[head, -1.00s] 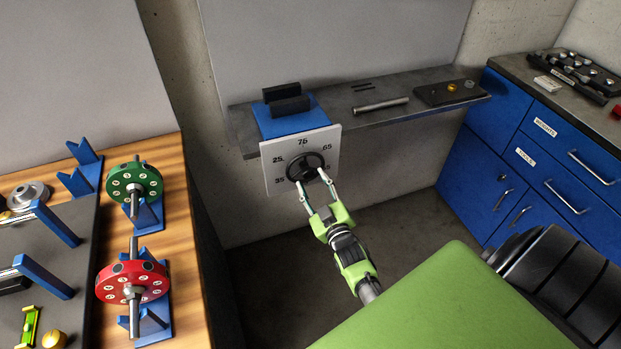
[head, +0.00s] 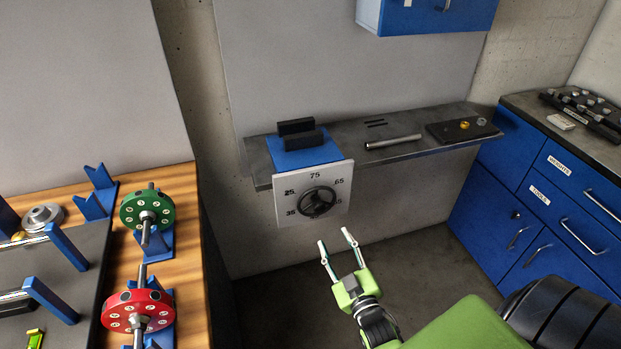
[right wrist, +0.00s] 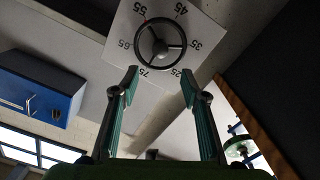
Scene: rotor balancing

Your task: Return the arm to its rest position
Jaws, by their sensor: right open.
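My right gripper (head: 338,244) is open and empty in the head view, below and apart from the black dial knob (head: 318,202). The knob sits on a white numbered plate (head: 284,212) at the front of the grey shelf. In the right wrist view, the open fingers of my right gripper (right wrist: 160,85) frame the lower part of the dial knob (right wrist: 160,44), with nothing between them. My left gripper is not in view.
A grey shelf (head: 400,150) holds a blue block with black jaws (head: 300,155) and a metal rod (head: 393,142). Green (head: 147,211) and red (head: 138,312) rotors stand on the wooden bench at left. Blue drawers (head: 565,195) stand at right. Floor below the shelf is clear.

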